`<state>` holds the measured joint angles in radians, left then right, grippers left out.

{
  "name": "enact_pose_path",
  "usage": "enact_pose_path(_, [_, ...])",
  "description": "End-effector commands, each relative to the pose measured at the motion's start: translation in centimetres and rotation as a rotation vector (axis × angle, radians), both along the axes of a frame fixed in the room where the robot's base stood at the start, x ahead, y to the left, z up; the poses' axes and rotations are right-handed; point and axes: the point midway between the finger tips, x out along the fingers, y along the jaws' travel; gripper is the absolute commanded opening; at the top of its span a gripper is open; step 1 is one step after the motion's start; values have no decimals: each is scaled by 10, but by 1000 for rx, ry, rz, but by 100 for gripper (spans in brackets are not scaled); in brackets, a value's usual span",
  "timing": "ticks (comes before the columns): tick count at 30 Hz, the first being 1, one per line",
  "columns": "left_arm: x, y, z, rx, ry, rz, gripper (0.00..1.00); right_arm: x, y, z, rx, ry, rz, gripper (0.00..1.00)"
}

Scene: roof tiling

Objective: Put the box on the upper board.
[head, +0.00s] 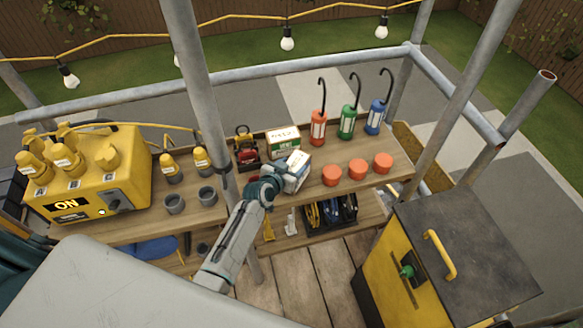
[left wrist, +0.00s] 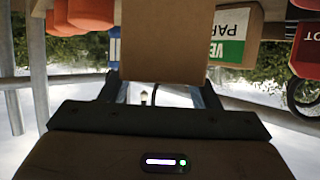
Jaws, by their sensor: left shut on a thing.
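My left gripper (head: 276,184) is shut on a small box (head: 297,172), white and blue on its visible sides, at the upper board (head: 320,196). In the left wrist view, the box (left wrist: 165,42) shows a plain brown face between the fingers. In the head view it is in front of a white and green carton (head: 283,141) and left of the orange caps (head: 357,169). I cannot tell whether its underside touches the board. My right gripper is not in view.
Red, green and blue lanterns (head: 347,121) stand behind the caps. A red machine (head: 245,148) and grey cups (head: 207,196) are to the left. A lower shelf holds a black tool tray (head: 331,212). A metal pole (head: 200,90) rises near my left arm.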

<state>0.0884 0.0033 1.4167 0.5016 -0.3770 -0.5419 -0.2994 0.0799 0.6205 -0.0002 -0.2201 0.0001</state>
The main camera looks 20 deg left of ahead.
Motion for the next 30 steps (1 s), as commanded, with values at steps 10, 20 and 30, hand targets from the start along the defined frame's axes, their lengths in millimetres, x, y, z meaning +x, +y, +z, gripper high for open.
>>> enact_pose_path(10, [1,0,-10,0,-6,2,0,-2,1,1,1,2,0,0])
enact_pose_path(20, [0,0,-13,1,-1,2,78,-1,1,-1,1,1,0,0])
enact_pose_path(30, [-6,2,-11,3,0,1,78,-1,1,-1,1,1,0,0])
